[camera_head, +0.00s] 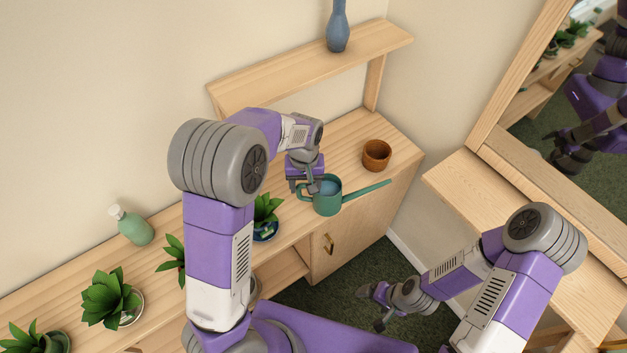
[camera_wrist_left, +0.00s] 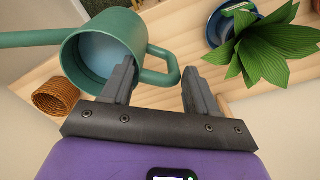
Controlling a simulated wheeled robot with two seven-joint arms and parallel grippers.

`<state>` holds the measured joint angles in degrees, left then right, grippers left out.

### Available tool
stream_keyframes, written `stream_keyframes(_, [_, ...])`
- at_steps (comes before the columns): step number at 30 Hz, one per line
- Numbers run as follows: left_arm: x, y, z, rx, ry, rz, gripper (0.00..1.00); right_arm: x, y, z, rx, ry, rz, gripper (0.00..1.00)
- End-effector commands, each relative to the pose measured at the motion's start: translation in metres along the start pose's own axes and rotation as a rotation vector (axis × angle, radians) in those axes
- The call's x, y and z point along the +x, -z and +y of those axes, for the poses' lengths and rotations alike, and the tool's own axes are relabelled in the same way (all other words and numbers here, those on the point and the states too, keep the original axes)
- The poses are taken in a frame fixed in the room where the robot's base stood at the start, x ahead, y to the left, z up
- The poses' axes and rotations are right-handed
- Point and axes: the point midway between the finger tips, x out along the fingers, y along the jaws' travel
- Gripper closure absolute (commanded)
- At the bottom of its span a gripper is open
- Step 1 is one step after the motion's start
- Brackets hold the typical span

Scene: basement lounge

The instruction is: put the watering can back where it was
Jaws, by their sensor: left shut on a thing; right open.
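The green watering can (camera_head: 327,204) is at the front part of the wooden cabinet top, its long spout pointing right. I cannot tell whether its base touches the wood. Its open top shows a pale blue inside. In the left wrist view the can (camera_wrist_left: 100,28) is at upper left, with its handle (camera_wrist_left: 165,62) between my fingers. My left gripper (camera_head: 304,187) is shut on that handle; its fingers also show in the wrist view (camera_wrist_left: 158,85). My right gripper (camera_head: 372,305) is open and empty, low over the dark green floor, away from the can.
A potted plant (camera_head: 266,212) stands close on the left. A green bottle (camera_head: 134,227) and more plants (camera_head: 108,298) line the left. A shelf (camera_head: 310,65) with a blue vase (camera_head: 338,28) is behind.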

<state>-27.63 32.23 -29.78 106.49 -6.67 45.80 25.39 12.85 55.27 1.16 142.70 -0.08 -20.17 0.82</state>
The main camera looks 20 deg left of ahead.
Motion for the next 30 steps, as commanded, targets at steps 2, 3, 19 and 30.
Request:
stream_keyframes(2, [-0.007, 0.007, 0.006, -0.176, 0.001, -0.001, 1.0, -0.01, -0.001, -0.003, 0.001, -0.001, -0.001, 0.12])
stream_keyframes(3, [-0.009, 0.009, 0.009, -0.275, 0.001, -0.003, 1.0, -0.013, -0.001, -0.004, 0.001, -0.001, -0.001, 0.12])
stream_keyframes(19, [-0.027, 0.044, 0.047, -1.569, 0.011, -0.017, 1.0, -0.051, -0.002, -0.019, 0.001, 0.0, 0.0, 0.12])
stream_keyframes(30, [-0.032, 0.057, 0.069, -2.169, 0.017, -0.025, 1.0, -0.066, -0.003, -0.025, 0.001, 0.0, 0.0, 0.12])
